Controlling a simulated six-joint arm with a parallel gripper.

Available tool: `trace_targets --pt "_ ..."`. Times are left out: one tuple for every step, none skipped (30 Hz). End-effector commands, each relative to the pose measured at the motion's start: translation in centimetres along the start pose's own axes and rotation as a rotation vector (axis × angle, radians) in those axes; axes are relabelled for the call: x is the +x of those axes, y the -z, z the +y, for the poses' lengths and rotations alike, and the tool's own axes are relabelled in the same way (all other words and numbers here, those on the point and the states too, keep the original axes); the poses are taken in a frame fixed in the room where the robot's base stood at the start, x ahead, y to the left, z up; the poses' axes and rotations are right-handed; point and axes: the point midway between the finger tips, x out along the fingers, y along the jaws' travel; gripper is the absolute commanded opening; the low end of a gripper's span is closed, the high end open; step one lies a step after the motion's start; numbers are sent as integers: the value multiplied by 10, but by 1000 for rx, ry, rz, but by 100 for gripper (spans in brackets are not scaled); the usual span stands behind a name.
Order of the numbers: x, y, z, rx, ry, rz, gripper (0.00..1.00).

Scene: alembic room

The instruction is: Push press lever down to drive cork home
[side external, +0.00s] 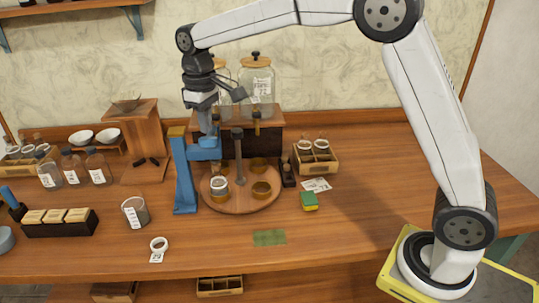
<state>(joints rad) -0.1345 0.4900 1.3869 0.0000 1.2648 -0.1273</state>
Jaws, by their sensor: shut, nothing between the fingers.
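The blue press (184,175) stands on the bench at the left of a round wooden turntable (240,203). Its blue head (207,150) reaches over the turntable's left side. A small jar with a pale label (219,186) stands on the turntable below the head; I cannot make out the cork. My gripper (209,131) is shut and points down just above the press head. Whether it touches the press is unclear. The lever is not clearly distinguishable from the head and my gripper at this size.
Big lidded glass jars (258,82) stand on a wooden riser behind the turntable. A wooden box of small jars (316,157) and a green-yellow sponge (309,201) are to the right. The front right bench is clear.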

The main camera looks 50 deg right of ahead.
Motion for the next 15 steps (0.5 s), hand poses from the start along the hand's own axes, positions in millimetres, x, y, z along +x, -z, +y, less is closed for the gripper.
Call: trace_targets --pt "2 0 0 0 0 -1 0" --pt "4 0 0 0 0 -1 0" --pt "5 0 0 0 0 -1 0" --pt "6 0 0 0 0 -1 0" --pt "7 0 0 0 0 -1 0" --pt "9 0 0 0 0 -1 0" --pt "10 0 0 0 0 -2 0" --pt "11 0 0 0 0 -2 0" --pt "12 0 0 0 0 -2 0" --pt "13 0 0 0 0 -2 0" --pt "14 0 0 0 0 -2 0" --pt "16 0 0 0 0 -1 0" --pt "16 0 0 0 0 0 0" --pt "16 0 0 0 0 0 0" --pt "16 0 0 0 0 0 0"
